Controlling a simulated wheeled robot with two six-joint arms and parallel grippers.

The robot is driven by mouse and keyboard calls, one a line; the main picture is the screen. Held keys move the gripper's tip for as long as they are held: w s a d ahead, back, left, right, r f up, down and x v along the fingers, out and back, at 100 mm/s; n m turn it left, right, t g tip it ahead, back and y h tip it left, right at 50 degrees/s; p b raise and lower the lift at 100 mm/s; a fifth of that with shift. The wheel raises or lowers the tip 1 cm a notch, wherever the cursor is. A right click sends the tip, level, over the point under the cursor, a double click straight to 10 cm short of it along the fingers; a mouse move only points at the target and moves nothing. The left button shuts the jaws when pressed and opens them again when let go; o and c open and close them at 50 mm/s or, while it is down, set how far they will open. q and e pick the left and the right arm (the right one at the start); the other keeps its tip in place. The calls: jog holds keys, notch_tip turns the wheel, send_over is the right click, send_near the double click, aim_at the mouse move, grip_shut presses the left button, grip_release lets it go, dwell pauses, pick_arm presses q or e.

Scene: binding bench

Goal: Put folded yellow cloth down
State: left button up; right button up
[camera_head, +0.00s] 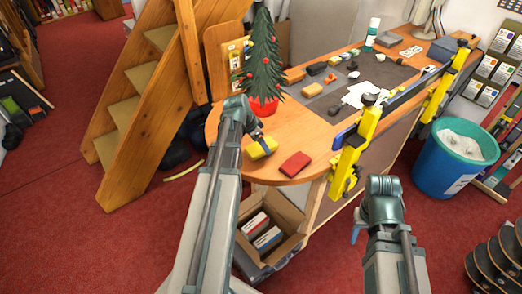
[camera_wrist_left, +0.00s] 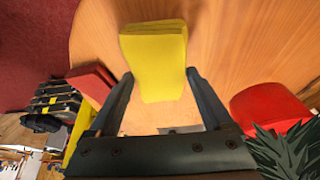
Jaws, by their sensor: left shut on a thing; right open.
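The folded yellow cloth (camera_head: 262,148) is at the near left end of the wooden table (camera_head: 325,163). My left gripper (camera_head: 259,138) is shut on it from above. In the left wrist view the cloth (camera_wrist_left: 158,62) sits between the two dark fingers of my left gripper (camera_wrist_left: 160,78), with the table top behind it. The cloth is at or just above the wood; I cannot tell if it touches. My right gripper (camera_head: 357,232) is open and empty, low in front of the table, its fingers partly hidden by its own arm.
A red block (camera_head: 295,164) lies right of the cloth. A small decorated tree in a red pot (camera_head: 263,106) stands behind it. Yellow clamps (camera_head: 357,145) line the table's front edge. A cardboard box (camera_head: 271,236) stands below, and a blue bin (camera_head: 447,170) at right.

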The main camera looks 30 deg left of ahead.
aim_at(259, 147)
pick_arm(q)
jog(key=shift+d+f+b, duration=0.15)
jog(key=shift+f+b, duration=0.7)
jog(key=shift+f, duration=0.6)
pick_arm(e)
jog(key=shift+f, duration=1.5)
pick_arm(q)
jog(key=shift+f, duration=0.2)
jog(key=o, duration=1)
jog(key=shift+r, duration=0.1)
pick_arm(e)
jog(key=shift+f, duration=0.15)
pick_arm(q)
jog(key=p+v, duration=0.6)
jog(key=v, duration=0.1)
jog(key=p+v, duration=0.6)
jog(key=shift+s+a+r, duration=0.2)
jog(key=shift+s+a, duration=0.1)
jog(key=shift+s, duration=0.05)
pick_arm(e)
notch_tip(259, 147, up, 13)
jog(key=shift+f, duration=0.2)
